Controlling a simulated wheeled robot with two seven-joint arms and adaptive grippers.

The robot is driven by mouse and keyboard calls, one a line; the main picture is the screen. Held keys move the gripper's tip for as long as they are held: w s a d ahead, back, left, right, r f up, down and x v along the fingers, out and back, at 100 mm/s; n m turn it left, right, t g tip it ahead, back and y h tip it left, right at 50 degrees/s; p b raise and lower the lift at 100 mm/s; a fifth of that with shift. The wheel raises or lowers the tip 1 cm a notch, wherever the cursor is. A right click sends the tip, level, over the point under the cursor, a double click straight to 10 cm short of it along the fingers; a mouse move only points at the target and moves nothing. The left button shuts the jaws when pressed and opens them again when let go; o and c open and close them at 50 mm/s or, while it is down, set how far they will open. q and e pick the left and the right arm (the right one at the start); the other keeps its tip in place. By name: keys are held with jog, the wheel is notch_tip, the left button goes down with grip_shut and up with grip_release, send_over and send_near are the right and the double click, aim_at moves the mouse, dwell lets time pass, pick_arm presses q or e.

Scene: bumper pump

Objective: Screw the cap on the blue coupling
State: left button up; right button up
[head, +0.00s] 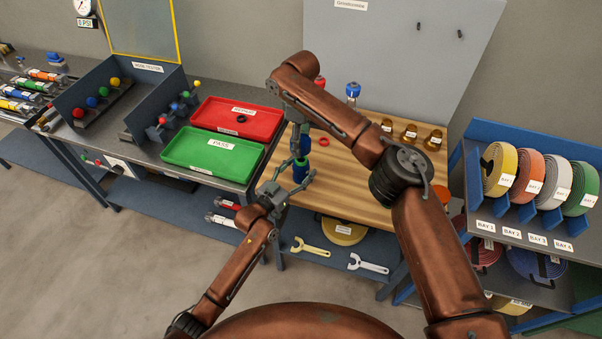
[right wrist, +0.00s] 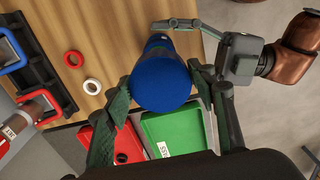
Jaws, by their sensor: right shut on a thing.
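The blue coupling (head: 301,172) stands upright at the front left of the wooden bench top. My right gripper (head: 304,142) points down above it and is shut on the blue cap (right wrist: 160,82), which fills the space between its fingers in the right wrist view. The cap is in line with the coupling; whether they touch is hidden. My left gripper (head: 297,180) is low at the coupling, one finger on each side. Whether its fingers press on the coupling is unclear. One of its fingers shows beyond the cap in the right wrist view.
A green PASS tray (head: 190,168) and a red tray (head: 265,122) lie close on the left. A red ring (right wrist: 73,59) and a white ring (right wrist: 92,86) lie on the wood nearby. Brass fittings (head: 410,132) stand at the back right. A blue-topped part (head: 353,91) stands at the back.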

pick_arm(q)
jog(key=shift+w+f, duration=0.1)
jog(key=c, duration=0.5)
grip_shut()
